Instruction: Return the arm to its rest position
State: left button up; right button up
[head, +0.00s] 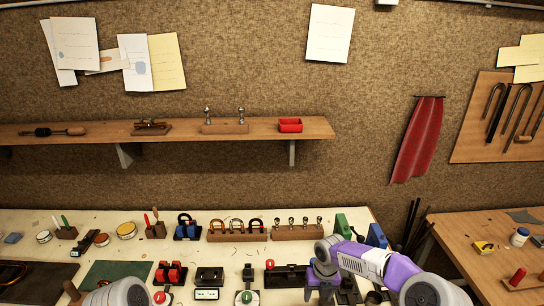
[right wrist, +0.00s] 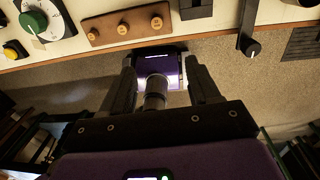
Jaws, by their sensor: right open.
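My right arm (head: 380,263) comes in from the lower right of the head view, purple and grey. Its gripper (head: 323,290) points down over the front part of the workbench (head: 345,215). In the right wrist view the two dark fingers of this gripper (right wrist: 163,70) stand apart. I see nothing held between them; a purple and grey part shows beyond the gap. A grey rounded part of my left arm (head: 118,292) shows at the bottom left of the head view. My left gripper is out of the picture.
Wooden racks with small fittings (head: 297,231) and horseshoe-shaped pieces (head: 238,232) stand along the bench. Red blocks (head: 170,273) and a black gauge-like device (head: 208,280) sit nearer. A wall shelf (head: 80,131) holds a red bin (head: 290,125). A second table (head: 465,235) stands right.

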jog(key=s+a+f+m+y+b, duration=0.2)
jog(key=s+a+f+m+b, duration=0.15)
jog(key=s+f+m, duration=0.4)
jog(key=s+a+f+m+y+b, duration=0.2)
jog(key=s+a+f+m, duration=0.2)
jog(key=f+m, duration=0.65)
pick_arm(q)
notch_tip(320, 180, down, 12)
jog(key=w+b, duration=0.1)
jog(key=b, duration=0.5)
pick_arm(e)
jog(key=s+d+f+m, duration=0.3)
jog(key=s+f+m, duration=0.8)
jog(key=m, duration=1)
jog(key=shift+s+f+t+h, duration=0.2)
jog(key=shift+s+t+h, duration=0.1)
jog(key=shift+s, duration=1.25)
